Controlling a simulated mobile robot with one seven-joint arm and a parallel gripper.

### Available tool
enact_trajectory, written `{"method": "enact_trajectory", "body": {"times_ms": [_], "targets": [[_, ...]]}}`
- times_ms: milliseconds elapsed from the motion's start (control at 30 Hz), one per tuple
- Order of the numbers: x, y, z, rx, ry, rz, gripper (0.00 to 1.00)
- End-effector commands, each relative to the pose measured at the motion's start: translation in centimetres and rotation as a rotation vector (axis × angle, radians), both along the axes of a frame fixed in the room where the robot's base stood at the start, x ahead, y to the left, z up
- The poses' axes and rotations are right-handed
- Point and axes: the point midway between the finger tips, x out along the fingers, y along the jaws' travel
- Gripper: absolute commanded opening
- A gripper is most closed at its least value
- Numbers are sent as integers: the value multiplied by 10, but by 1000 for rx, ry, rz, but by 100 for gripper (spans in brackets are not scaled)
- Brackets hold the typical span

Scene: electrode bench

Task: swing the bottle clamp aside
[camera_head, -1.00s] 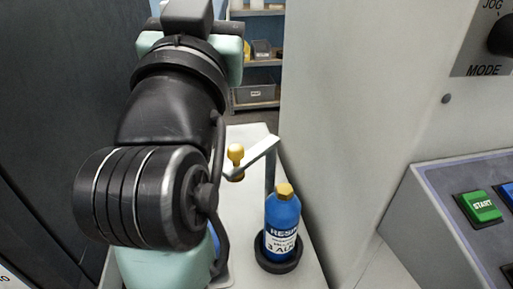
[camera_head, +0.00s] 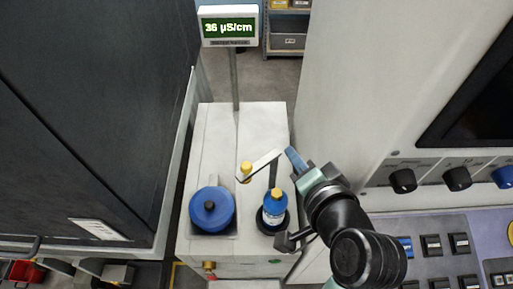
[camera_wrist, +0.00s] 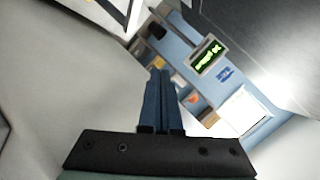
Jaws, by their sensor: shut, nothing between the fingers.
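The bottle clamp is a flat grey arm (camera_head: 263,161) on a post, with a yellow knob (camera_head: 246,168) at its left end. In the head view it reaches left from the post behind the blue bottle. The blue bottle (camera_head: 274,210) with a yellow cap stands upright in a black ring holder. My gripper (camera_head: 291,153) is just right of the clamp arm's right end; I cannot tell whether they touch. In the wrist view its blue fingers (camera_wrist: 158,78) are together with nothing between them. The clamp and bottle do not show there.
A blue lidded pot (camera_head: 210,210) stands on the white bench (camera_head: 245,122) left of the bottle. A display (camera_head: 229,27) on a pole reads 36 µS/cm. A grey machine wall (camera_head: 345,80) is close on the right, a dark cabinet (camera_head: 85,110) on the left.

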Motion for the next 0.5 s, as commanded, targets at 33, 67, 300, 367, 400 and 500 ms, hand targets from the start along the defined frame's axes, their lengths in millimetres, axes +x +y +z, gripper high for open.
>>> {"method": "enact_trajectory", "body": {"times_ms": [33, 67, 300, 367, 400, 500], "targets": [[-13, -1, 7, 54, 64, -6, 0], [-20, 0, 4, 87, 98, -7, 0], [-69, 10, -12, 297, 305, -20, 0], [-77, 12, -14, 325, 334, -23, 0], [-80, 13, -15, 340, 346, -24, 0], [-82, 15, -19, 357, 362, -24, 0]]}}
